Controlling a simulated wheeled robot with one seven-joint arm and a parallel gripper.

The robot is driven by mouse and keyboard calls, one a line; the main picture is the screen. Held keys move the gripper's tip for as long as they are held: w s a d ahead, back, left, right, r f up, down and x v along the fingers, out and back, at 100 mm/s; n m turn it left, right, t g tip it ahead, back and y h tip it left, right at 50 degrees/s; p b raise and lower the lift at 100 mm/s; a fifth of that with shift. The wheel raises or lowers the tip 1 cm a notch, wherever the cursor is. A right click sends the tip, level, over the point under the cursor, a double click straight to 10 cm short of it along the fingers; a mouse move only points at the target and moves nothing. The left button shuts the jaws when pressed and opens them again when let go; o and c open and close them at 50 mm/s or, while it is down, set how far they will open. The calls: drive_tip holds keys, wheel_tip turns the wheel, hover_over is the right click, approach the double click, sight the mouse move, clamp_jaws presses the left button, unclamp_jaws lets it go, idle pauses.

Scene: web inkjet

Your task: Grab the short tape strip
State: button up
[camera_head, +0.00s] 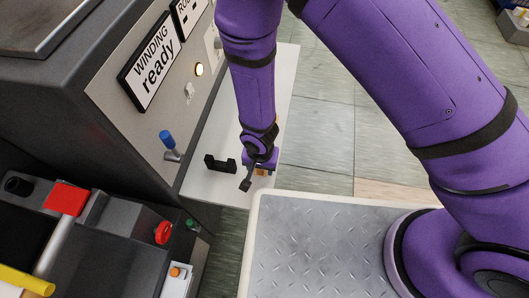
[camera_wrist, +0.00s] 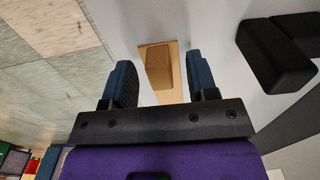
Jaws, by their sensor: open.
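A short tan strip (camera_wrist: 172,92) with a brown block-like piece (camera_wrist: 158,66) on it lies on the white shelf (camera_wrist: 215,28); I take it for the tape strip. In the head view only a small orange-brown bit (camera_head: 261,172) of it shows beside my gripper (camera_head: 254,170), which hides the rest. In the wrist view my gripper (camera_wrist: 161,80) is open, its two dark blue fingers on either side of the strip. The gap between them is empty; how high they are above the shelf is hard to tell.
A black bracket with raised ends (camera_head: 220,164) stands on the shelf left of my gripper; it also shows in the wrist view (camera_wrist: 272,55). The grey machine panel (camera_head: 140,95) with a blue-topped lever (camera_head: 168,142) rises at left. Tiled floor (camera_head: 320,130) lies right.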

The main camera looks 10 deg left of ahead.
drive_tip(key=shift+f, duration=0.35)
clamp_jaws()
drive_tip(key=shift+r, duration=0.1)
